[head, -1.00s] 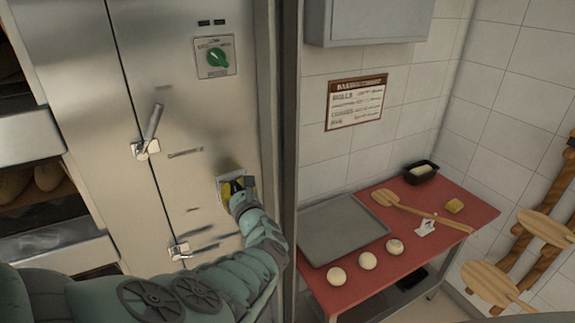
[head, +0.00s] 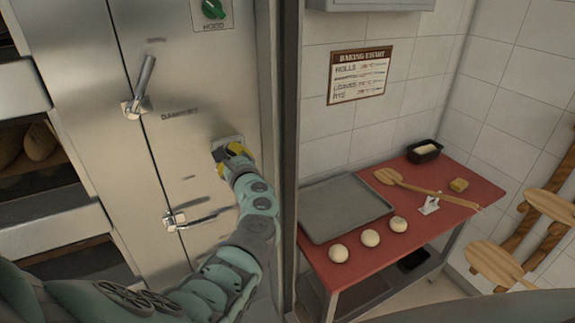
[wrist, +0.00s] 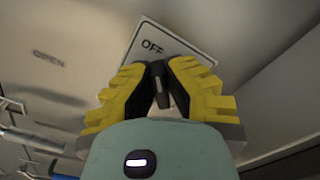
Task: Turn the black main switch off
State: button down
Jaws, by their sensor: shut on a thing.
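The black main switch (wrist: 159,84) sits on a pale plate (wrist: 178,42) marked "OFF" in the wrist view. My gripper (wrist: 160,85) has its yellow, black-tipped fingers closed around the switch's black handle. In the head view my gripper (head: 232,152) is at the switch's plate (head: 220,143) on the steel oven front. The gripper covers most of the switch there. I cannot tell the exact angle of the handle against the plate's markings.
A green knob (head: 212,9) marked "HOOD" is above. Lever handles (head: 140,90) and (head: 190,220) are on the oven doors to the left. A red table (head: 366,262) with a grey tray (head: 343,211), dough balls and a wooden peel stands at right.

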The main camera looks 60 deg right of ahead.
jog(key=shift+w+a+f+n+b, duration=0.1)
jog(key=shift+w+a+n+b, duration=0.15)
jog(key=shift+n+b, duration=0.35)
jog(key=c, duration=1.1)
grip_release()
jog(key=shift+o, duration=0.5)
jog(key=shift+d+r, duration=0.1)
jog(key=shift+r, duration=0.1)
jog(key=shift+s+f, duration=0.15)
jog(key=shift+s, duration=0.35)
jog(key=v, duration=1.1)
